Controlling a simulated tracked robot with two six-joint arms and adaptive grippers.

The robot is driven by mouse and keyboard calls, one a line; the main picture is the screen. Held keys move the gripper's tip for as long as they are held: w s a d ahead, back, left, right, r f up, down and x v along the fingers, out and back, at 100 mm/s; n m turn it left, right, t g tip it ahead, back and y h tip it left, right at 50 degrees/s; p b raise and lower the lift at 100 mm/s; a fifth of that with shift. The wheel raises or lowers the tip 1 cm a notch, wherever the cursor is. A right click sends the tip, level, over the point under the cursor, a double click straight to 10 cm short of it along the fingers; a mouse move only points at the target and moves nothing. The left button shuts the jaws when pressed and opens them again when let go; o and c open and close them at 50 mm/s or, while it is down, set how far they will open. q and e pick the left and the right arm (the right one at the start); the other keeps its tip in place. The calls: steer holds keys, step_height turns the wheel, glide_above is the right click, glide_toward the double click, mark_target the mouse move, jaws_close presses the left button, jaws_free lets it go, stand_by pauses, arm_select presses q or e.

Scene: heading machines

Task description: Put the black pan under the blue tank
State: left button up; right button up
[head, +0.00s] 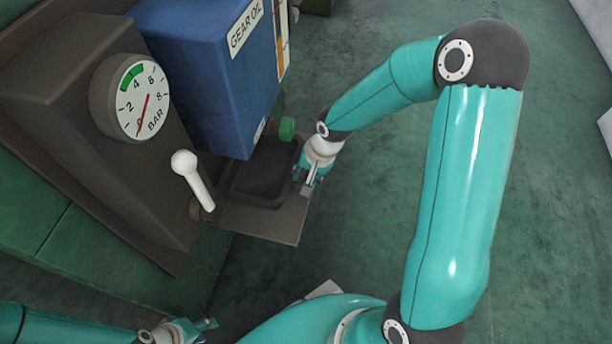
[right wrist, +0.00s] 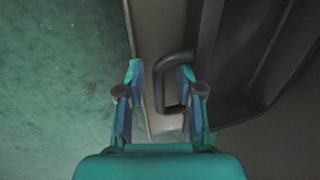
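The blue tank (head: 200,75), labelled GEAR OIL, stands over a brown metal shelf (head: 262,222). The black pan (head: 262,170) lies on that shelf, its far part hidden behind the tank's lower edge. My right gripper (head: 308,178) is at the pan's right side. In the right wrist view its fingers (right wrist: 160,75) are open, with the outer bar of the pan's loop handle (right wrist: 160,88) between them; contact is not visible. The pan body (right wrist: 255,70) is to the right there. My left gripper (head: 207,330) is low at the bottom edge, apparently open and empty.
A green knob (head: 287,128) sticks out by the tank's lower right. A white-knobbed lever (head: 192,180) rises left of the shelf, below a pressure gauge (head: 143,98).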

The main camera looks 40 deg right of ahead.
steer(key=shift+r, duration=0.1)
steer(key=p+v, duration=0.4)
steer(key=v, duration=0.7)
steer(key=shift+r, duration=0.4)
steer(key=shift+s+d, duration=0.1)
